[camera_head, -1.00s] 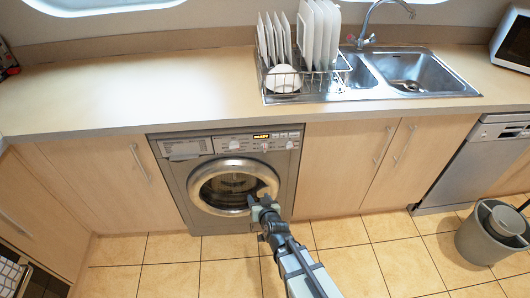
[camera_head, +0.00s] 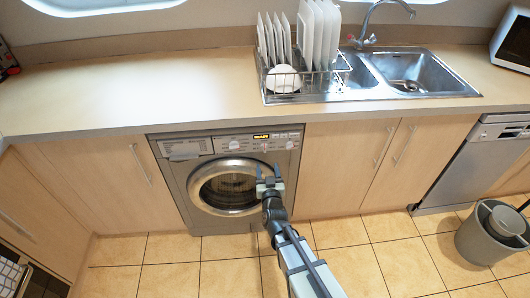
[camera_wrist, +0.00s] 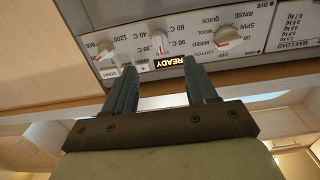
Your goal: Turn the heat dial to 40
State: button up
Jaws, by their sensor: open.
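The washing machine (camera_head: 170,190) has a control panel with several dials. The heat dial (camera_head: 265,147) is the middle one. In the wrist view, where the panel appears upside down, the heat dial (camera_wrist: 159,42) is a white knob with a red mark and temperature labels around it, 40 C among them. I cannot tell its exact setting. My gripper (camera_head: 269,172) is open and empty in front of the machine, below the heat dial. In the wrist view my gripper (camera_wrist: 161,68) has its fingers pointing at the panel, on either side of the heat dial's line, apparently not touching it.
The program dial (camera_wrist: 228,35) and another dial (camera_wrist: 104,50) flank the heat dial. A lit READY display (camera_wrist: 195,70) is close to one finger. The round door (camera_head: 228,187) is below the panel, and the countertop (camera_head: 130,85) overhangs it.

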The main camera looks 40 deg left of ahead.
aim_at(265, 150)
jog(key=x, duration=0.9)
jog(key=shift+w+a, duration=0.15)
jog(key=shift+w, duration=0.05)
jog(key=c, duration=1.1)
jog(key=shift+o, duration=0.2)
jog(key=shift+m, duration=0.3)
